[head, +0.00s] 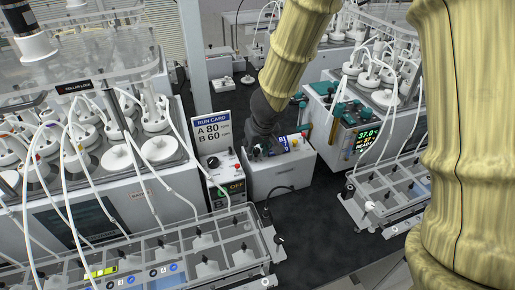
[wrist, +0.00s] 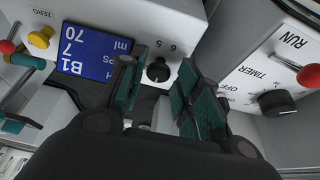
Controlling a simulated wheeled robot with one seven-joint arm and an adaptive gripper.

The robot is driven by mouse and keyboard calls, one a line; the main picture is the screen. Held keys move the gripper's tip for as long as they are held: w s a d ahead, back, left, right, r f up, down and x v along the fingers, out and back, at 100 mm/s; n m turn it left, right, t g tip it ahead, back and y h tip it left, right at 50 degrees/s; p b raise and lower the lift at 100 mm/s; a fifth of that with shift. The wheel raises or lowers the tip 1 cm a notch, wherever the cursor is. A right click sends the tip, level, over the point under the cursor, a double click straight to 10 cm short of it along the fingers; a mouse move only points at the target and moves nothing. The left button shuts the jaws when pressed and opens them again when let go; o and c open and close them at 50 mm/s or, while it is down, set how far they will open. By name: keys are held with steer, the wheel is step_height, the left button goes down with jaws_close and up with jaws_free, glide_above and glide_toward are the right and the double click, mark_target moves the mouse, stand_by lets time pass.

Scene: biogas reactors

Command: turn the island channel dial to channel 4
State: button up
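The channel dial (wrist: 158,70) is a small black knob on a white panel, with the numbers 5 and 6 beside it in the wrist view. Other numbers are hidden or out of sight, and I cannot tell which number it points to. My gripper (wrist: 163,82) is open, with one green-padded finger on each side of the dial in the picture. I see no clear contact with it. In the head view my gripper (head: 262,142) is over the white island box (head: 278,176) and hides the dial.
A blue display (wrist: 95,55) reading B1, 7, 70 ml sits beside a yellow ZERO button (wrist: 41,37). A neighbouring box has a TIMER knob (wrist: 276,103) and a red-tipped RUN lever (wrist: 308,75). A run card (head: 212,131) and tubed reactor benches crowd both sides.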

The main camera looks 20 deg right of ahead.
steer(key=shift+w+f, duration=0.3)
steer(key=shift+w, duration=0.1)
steer(key=shift+c, duration=0.6)
steer(key=shift+d, duration=0.1)
steer(key=c, duration=0.3)
steer(key=shift+s+r, duration=0.1)
jaws_close()
steer(key=shift+s+r, duration=0.1)
steer(key=shift+r, duration=0.05)
steer(key=shift+r, duration=0.1)
